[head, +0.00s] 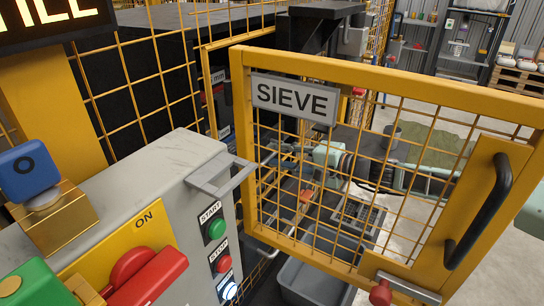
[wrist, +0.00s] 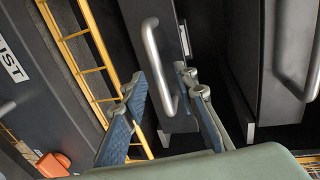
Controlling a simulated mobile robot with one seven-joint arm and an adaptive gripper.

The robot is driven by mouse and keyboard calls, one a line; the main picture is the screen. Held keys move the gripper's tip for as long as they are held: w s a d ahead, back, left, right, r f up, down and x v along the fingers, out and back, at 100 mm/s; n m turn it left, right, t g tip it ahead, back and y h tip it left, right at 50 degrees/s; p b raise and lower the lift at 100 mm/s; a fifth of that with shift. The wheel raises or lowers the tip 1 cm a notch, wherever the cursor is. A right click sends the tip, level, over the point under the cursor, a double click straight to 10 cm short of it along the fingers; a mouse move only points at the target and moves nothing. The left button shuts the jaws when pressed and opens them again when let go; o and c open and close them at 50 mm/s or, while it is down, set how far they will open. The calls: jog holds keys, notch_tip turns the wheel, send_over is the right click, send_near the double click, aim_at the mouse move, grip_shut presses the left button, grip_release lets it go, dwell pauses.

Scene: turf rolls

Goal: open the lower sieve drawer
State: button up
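In the wrist view my gripper (wrist: 160,85) is open, with its two blue-grey padded fingers apart. A silver bar handle (wrist: 152,45) on a dark drawer front (wrist: 180,121) shows between the fingers, and its lower end lies in the gap. I cannot tell whether either finger touches it. A second dark front (wrist: 278,50) with its own bar handle (wrist: 314,70) is to the right. I cannot tell from this tilted view which is the lower drawer. In the head view my pale green arm shows through the mesh of the SIEVE gate, which partly hides the gripper and drawers.
The yellow SIEVE gate (head: 390,82) with a black handle (head: 480,210) stands in the foreground. A grey control box (head: 165,185) with START and STOP buttons is at left. A grey bin (head: 315,282) sits low behind the gate. Yellow mesh fencing (wrist: 88,60) is left of the fingers.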

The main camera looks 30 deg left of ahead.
jog(key=shift+x, duration=1)
grip_shut()
